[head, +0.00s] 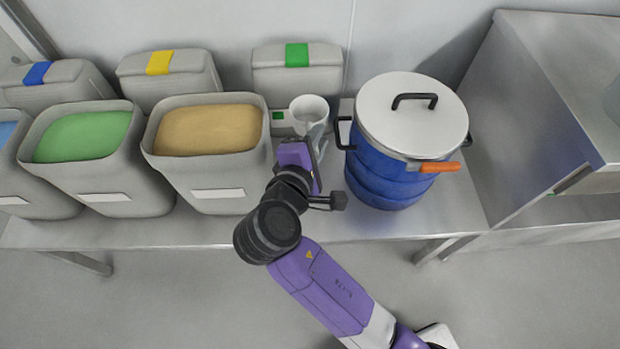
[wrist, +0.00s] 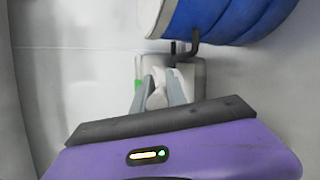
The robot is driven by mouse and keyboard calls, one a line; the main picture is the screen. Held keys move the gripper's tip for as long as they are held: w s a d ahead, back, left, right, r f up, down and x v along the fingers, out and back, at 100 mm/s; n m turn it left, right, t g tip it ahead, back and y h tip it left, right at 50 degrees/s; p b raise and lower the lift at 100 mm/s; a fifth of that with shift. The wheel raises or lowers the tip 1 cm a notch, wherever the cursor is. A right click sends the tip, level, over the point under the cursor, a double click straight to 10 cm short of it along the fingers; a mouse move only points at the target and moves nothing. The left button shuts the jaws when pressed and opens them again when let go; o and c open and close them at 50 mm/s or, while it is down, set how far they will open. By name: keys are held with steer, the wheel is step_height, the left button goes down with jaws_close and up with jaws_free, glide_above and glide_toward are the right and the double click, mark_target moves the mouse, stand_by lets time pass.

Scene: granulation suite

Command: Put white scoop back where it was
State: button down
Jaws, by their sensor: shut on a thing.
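My gripper (wrist: 163,82) is shut on a white thing (wrist: 156,97) between its grey fingers, which I take to be the white scoop. Much of it is hidden by the fingers and the gripper body. In the head view a white, cup-like shape (head: 309,107) shows just beyond my purple wrist, between the tan bin and the blue drum. My wrist hides its lower part, and I cannot tell whether it touches what is below it.
The bin of tan powder (head: 207,170) is to the left, and the green-powder bin (head: 110,180) is further left. The blue drum (head: 372,178) with a white lid (head: 412,120) and orange handle (head: 440,167) stands close right.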

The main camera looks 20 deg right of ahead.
steer(key=shift+f, duration=0.25)
step_height(320, 180, down, 20)
steer(key=b, duration=0.7)
steer(key=shift+r, duration=0.25)
steer(key=shift+f, duration=0.15)
steer(key=c, duration=1.3)
jaws_free()
steer(key=shift+c, duration=0.2)
steer(key=shift+r, duration=0.2)
steer(key=p+v, duration=0.2)
steer(key=v, duration=1)
steer(key=shift+p, duration=0.4)
steer(key=shift+a, duration=0.15)
